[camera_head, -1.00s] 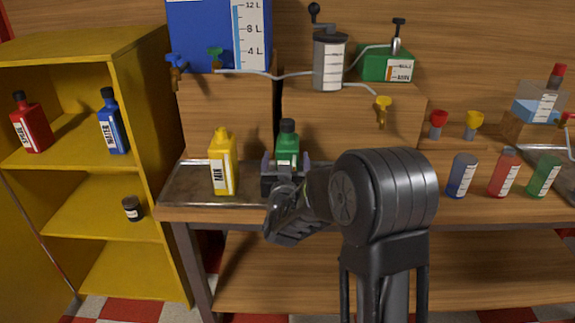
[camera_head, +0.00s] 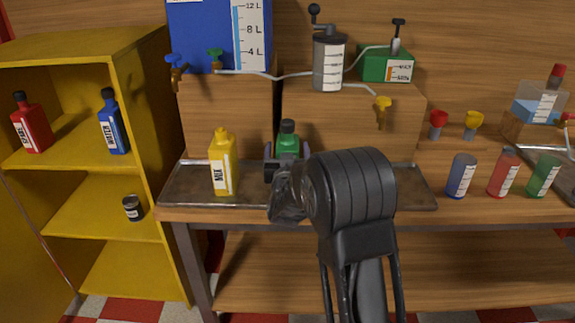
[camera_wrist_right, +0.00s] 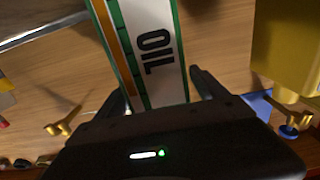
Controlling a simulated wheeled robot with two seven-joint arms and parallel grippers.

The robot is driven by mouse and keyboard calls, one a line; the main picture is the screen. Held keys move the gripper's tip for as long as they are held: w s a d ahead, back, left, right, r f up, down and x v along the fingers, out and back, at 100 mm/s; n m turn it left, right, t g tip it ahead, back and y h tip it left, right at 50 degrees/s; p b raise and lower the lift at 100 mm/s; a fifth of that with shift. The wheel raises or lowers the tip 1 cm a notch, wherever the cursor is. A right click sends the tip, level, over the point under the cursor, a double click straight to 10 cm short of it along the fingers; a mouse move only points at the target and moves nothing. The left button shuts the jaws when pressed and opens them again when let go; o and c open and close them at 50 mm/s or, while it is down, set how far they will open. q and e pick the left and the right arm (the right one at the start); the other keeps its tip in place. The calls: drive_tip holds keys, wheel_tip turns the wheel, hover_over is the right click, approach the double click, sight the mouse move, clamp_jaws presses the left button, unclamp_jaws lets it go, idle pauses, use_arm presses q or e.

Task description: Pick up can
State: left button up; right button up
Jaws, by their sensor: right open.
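The green can (camera_head: 288,140) stands upright on the metal tray (camera_head: 400,190), partly hidden behind my right gripper (camera_head: 287,158). In the right wrist view its label (camera_wrist_right: 153,55) reads OIL, and the can lies between the two fingers of my right gripper (camera_wrist_right: 160,88). The right gripper is open, with a finger on each side of the can. Whether the fingers touch it I cannot tell. My left gripper is not in view.
A yellow MIX bottle (camera_head: 222,163) stands on the tray just left of the green can. A wooden block (camera_head: 345,125) rises behind the tray. Blue (camera_head: 461,175), red (camera_head: 503,173) and green (camera_head: 543,176) containers stand on the bench at right.

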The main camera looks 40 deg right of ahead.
idle(0.4)
clamp_jaws()
drive_tip(key=shift+r, duration=0.1)
idle(0.9)
